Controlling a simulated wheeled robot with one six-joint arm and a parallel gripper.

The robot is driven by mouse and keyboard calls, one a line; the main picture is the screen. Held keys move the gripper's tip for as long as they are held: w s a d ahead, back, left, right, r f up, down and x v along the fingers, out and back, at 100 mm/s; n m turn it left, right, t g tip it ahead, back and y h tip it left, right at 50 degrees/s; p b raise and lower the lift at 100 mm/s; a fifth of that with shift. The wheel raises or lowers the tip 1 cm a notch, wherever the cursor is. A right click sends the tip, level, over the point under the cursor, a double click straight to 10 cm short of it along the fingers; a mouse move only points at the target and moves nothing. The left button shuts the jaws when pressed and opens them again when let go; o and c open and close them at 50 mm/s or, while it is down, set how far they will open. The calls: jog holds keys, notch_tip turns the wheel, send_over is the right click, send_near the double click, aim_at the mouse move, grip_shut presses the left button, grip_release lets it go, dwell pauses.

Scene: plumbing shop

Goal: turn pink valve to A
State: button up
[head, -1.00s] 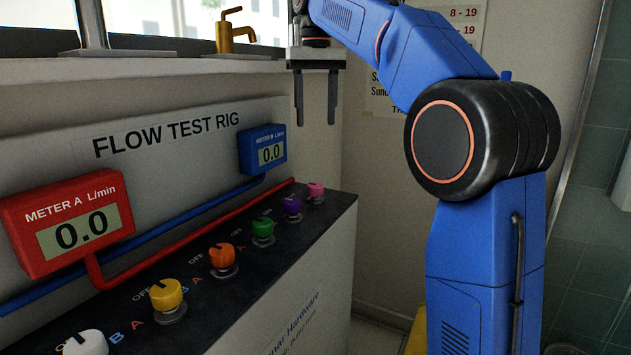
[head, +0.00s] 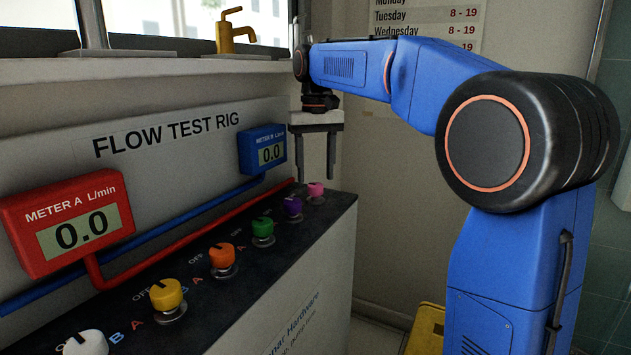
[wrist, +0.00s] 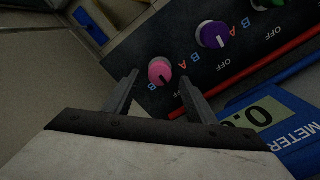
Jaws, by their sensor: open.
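The pink valve (head: 316,189) is the knob at the far end of the row on the black panel top. In the wrist view the pink valve (wrist: 159,71) shows a dark pointer line toward its lower right, with a B at its lower left and an A at its upper right. My gripper (head: 315,180) points down just above and around the pink valve's position in the head view. In the wrist view my open gripper (wrist: 155,85) has one finger on each side of the knob. I cannot tell how far the fingertips are above it.
The purple valve (head: 293,206) is close beside the pink one. Green (head: 263,231), orange (head: 222,256), yellow (head: 166,294) and white (head: 86,343) knobs follow. The red meter A (head: 70,222) and blue meter B (head: 263,149) both read 0.0.

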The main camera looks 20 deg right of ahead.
aim_at(316, 185)
jog(key=shift+f, duration=1.55)
jog(key=c, duration=1)
jog(key=shift+c, duration=0.2)
jog(key=n, duration=0.5)
jog(key=shift+n, duration=0.4)
jog(key=n, duration=0.5)
jog(key=shift+n, duration=0.7)
